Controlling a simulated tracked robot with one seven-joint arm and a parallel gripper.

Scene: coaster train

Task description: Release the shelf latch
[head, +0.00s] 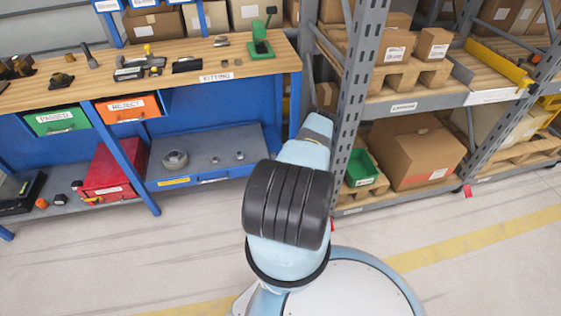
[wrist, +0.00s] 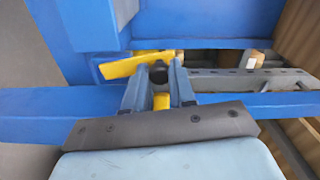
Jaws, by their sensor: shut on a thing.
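In the wrist view, my gripper (wrist: 159,75) has its two fingers around a small yellow and dark piece, which appears to be the shelf latch (wrist: 160,101). The fingers are closed on it, though the exact contact is partly hidden. A yellow lever-like part (wrist: 122,65) reaches out to the left of the fingers, beside blue metal. In the head view, my arm hides the gripper and the latch, and its end reaches toward the gap between the blue workbench and the grey shelf upright.
A blue workbench (head: 215,75) with tools on top stands at the left. The grey rack upright (head: 360,75) is close to the right of my arm. Rack shelves hold a cardboard box (head: 415,152) and a green bin (head: 361,169). The floor (head: 440,270) at front right is clear.

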